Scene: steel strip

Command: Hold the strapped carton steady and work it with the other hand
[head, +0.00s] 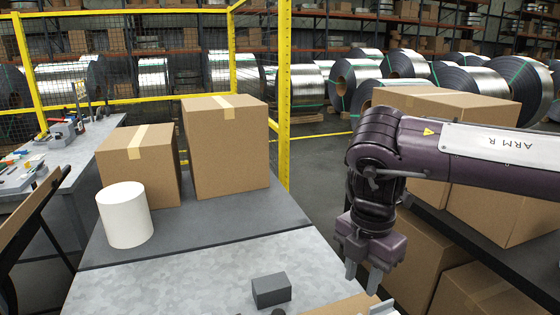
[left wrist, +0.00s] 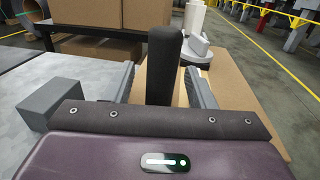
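A cardboard surface (head: 340,305) shows at the bottom edge of the head view, mostly cut off. It is likely the carton's top, also in the left wrist view (left wrist: 232,92); I see no strap on it. My right gripper (head: 362,282) points down near it, fingers apart and empty. My left gripper (left wrist: 163,82) shows in the left wrist view with its fingers apart. A black rounded upright bar (left wrist: 164,62) stands between them, with a gap at least on its left. I cannot tell what it belongs to.
A dark grey block (head: 271,290) lies on the metal table, also in the left wrist view (left wrist: 52,103). Two taped boxes (head: 228,150) (head: 142,170) and a white cylinder (head: 125,215) stand behind. More boxes (head: 440,105) fill the right rack. The middle tabletop is clear.

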